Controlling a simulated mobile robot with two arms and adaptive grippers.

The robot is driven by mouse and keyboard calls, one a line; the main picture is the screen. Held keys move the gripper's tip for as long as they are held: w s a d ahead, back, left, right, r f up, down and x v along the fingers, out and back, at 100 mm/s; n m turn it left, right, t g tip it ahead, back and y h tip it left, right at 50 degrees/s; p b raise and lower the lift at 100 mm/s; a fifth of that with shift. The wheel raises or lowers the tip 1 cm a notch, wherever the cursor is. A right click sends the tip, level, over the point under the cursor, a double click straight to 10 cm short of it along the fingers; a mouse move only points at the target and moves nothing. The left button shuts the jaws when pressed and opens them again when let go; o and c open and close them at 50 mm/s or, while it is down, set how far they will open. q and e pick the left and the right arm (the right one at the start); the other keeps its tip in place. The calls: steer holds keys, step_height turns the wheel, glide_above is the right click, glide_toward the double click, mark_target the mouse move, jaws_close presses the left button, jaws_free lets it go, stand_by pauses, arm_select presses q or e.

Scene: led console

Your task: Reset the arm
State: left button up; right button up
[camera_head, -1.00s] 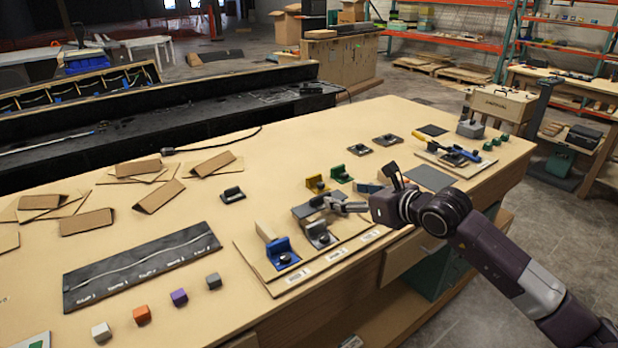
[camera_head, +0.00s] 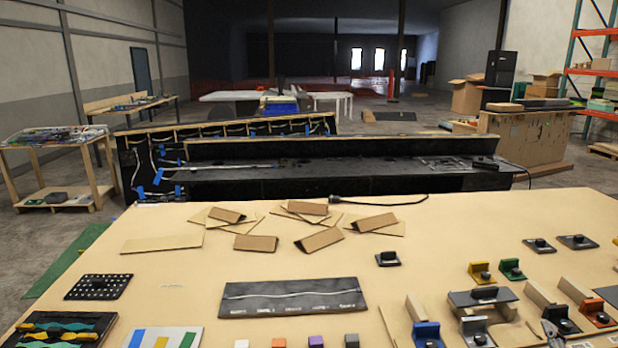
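My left gripper and arm are not in view. At the bottom right edge, a small dark grey part (camera_head: 552,334) shows beside the grey clamp (camera_head: 475,330); it looks like the tip of my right gripper. The rest of that arm is outside the picture, and I cannot tell whether the gripper is open or holds anything.
The wooden bench top fills the foreground. Cardboard pieces (camera_head: 255,243) lie behind. Blue (camera_head: 427,335), yellow (camera_head: 480,272) and green (camera_head: 512,269) clamps stand at right.

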steer(key=s+a+f+m+g+y, duration=0.1)
steer(key=s+a+f+m+g, duration=0.3)
steer(key=f, duration=0.4)
steer(key=s+a+f+m+g+y, duration=0.15)
steer(key=s+f+g, duration=0.3)
steer(key=f, duration=0.45)
steer(key=s+a+f+g+y, duration=0.2)
steer(key=s+a+f+y, duration=0.15)
steer(key=s+a, duration=0.35)
steer(key=s+a+f+g+y, duration=0.2)
steer(key=s+a+f+g, duration=0.15)
steer(key=s+a, duration=0.3)
step_height(320, 180, down, 26)
steer(key=s, duration=0.1)
steer(key=s+d+f+g, duration=0.1)
steer(key=s+d+f, duration=0.1)
steer(key=s+f, duration=1.4)
steer(key=shift+s+d+f+g+h, duration=0.2)
steer(key=shift+s+d+g+h, duration=0.2)
steer(key=shift+s, duration=0.05)
